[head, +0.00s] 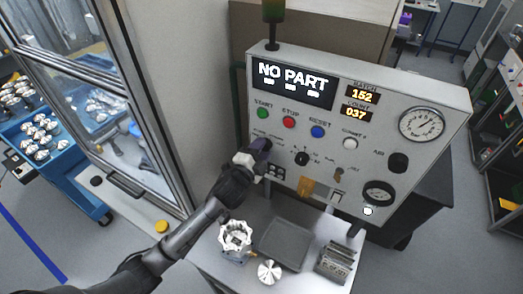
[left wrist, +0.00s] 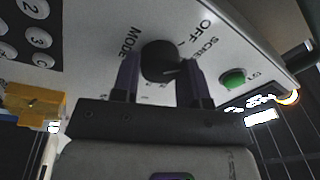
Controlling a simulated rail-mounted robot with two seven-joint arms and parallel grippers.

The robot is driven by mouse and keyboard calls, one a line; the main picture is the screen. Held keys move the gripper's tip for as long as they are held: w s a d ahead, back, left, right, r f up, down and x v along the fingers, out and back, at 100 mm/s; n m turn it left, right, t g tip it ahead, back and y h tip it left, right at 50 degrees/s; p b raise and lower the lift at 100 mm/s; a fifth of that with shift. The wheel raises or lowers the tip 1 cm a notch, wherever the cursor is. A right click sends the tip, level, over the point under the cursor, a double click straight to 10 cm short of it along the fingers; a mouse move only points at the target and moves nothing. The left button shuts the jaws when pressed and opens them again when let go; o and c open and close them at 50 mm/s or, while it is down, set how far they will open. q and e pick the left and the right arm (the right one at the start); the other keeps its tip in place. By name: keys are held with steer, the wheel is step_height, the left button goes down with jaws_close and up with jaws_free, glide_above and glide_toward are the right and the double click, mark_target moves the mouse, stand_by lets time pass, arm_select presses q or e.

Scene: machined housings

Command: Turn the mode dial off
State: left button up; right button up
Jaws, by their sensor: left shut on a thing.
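The mode dial (left wrist: 158,58) is a black round knob on the pale control panel (head: 420,175). In the left wrist view it sits between the two fingers of my left gripper (left wrist: 162,80), which is shut on it. The words MODE, OFF and a partly hidden SCRE label show around it. A light mark shows on the knob's lower right, but I cannot tell which setting it points to. In the head view my left gripper (head: 258,153) is at the panel's lower left and hides the dial. My right gripper is not in view.
A green START button (head: 262,113) is above the gripper and a keypad (head: 276,172) is close beside it. Another black selector (head: 302,158) is to the right. Below, a table holds a grey tray (head: 285,243) and metal parts. A glass door stands left.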

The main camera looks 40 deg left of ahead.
arm_select(q)
steer(key=shift+n+y, duration=0.4)
steer(key=shift+n, duration=2.1)
steer(key=o, duration=0.9)
steer(key=shift+d, duration=0.1)
steer(key=shift+b+v, duration=1.25)
steer(key=shift+v, duration=5.65)
